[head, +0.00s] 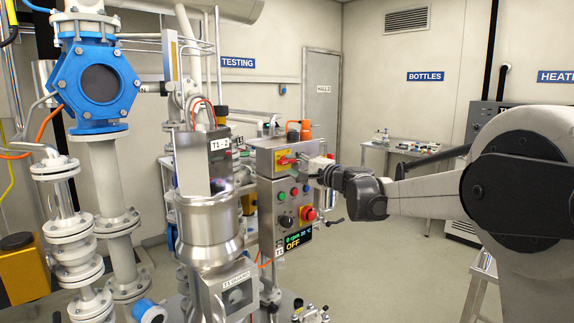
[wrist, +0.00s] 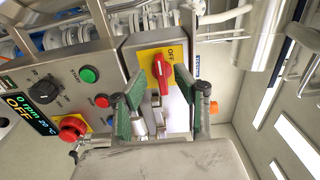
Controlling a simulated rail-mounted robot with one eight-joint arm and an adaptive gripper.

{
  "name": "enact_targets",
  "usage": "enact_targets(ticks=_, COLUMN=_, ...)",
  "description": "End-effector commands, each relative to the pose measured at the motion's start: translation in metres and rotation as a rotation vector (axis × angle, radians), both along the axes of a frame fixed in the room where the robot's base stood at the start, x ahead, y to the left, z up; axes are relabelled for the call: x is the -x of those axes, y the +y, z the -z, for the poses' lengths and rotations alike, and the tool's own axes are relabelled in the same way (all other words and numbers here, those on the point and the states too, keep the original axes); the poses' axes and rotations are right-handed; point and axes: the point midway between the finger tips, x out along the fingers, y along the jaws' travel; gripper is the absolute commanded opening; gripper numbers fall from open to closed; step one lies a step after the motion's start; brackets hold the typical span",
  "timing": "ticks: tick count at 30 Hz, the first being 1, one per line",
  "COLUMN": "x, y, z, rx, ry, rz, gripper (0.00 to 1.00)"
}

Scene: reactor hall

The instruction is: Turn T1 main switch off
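The T1 main switch is a red rotary handle (head: 286,160) on a yellow plate, high on the front of the grey control box. In the wrist view the red handle (wrist: 161,69) is in clear sight, with an OFF mark on the plate beside it. The handle lies roughly level in the head view. My gripper (head: 322,168) is just right of the switch. In the wrist view my gripper (wrist: 160,82) is open, its two green-padded fingers apart on either side of the handle's line. Nothing is held; contact with the handle cannot be told.
Below the switch are green, red and black controls and a red emergency knob (head: 308,213). The display (head: 296,241) reads 0 rpm, 20 °C, OFF. A steel vessel (head: 208,230) stands close left of the box. Open floor (head: 400,270) lies to the right.

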Motion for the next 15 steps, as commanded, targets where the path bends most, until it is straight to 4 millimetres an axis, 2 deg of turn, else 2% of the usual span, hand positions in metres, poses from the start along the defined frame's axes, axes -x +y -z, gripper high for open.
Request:
enact_targets(ticks=3, x=0.018, y=-0.019, z=0.000, rx=0.000, ry=0.000, rz=0.001, gripper=0.29)
enact_targets(ticks=9, x=0.042, y=-0.045, z=0.000, rx=0.000, ry=0.000, rz=0.002, gripper=0.29)
enact_targets(ticks=15, x=0.056, y=-0.058, z=0.000, rx=0.001, ry=-0.001, rz=0.000, gripper=0.29)
